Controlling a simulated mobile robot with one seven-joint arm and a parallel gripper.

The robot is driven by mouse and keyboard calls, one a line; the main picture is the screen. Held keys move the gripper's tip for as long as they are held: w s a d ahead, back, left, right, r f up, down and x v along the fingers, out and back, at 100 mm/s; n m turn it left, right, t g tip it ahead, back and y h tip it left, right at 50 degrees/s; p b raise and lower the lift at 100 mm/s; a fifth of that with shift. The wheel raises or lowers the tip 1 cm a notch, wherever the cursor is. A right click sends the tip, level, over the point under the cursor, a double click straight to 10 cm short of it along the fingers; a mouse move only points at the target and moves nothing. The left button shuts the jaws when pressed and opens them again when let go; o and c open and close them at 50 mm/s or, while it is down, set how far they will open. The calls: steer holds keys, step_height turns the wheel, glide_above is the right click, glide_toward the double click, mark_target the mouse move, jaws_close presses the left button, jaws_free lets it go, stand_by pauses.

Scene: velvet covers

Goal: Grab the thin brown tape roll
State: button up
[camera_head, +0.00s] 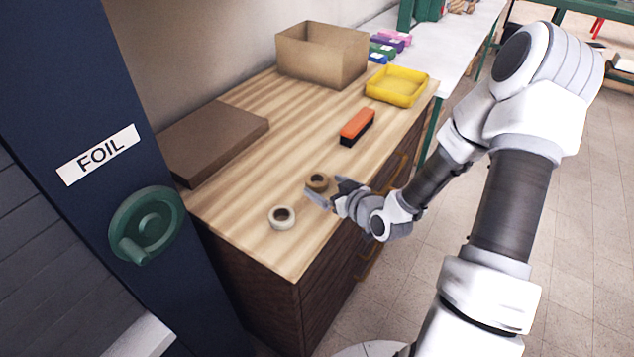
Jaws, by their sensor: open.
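A small brown tape roll (317,181) sits on the wooden cabinet top (250,230) near its front edge. A white tape roll (282,217) with a dark centre lies on the same top, in front and to the left of the brown one. My gripper (322,191) is open, with its fingertips right at the brown roll, one finger on its near side and the other toward its right side. I cannot tell whether the fingers touch it. Part of the brown roll's lower right is hidden by the gripper.
An orange and black block (357,127), a yellow tray (398,86), an open cardboard box (322,55) and a flat brown box (212,142) stand on the top. A blue panel marked FOIL with a green wheel (146,225) rises at left. The top's middle is clear.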

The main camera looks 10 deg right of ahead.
mark_target(321, 183)
steer(key=x, duration=0.3)
steer(key=shift+w, duration=0.15)
steer(key=c, duration=1.3)
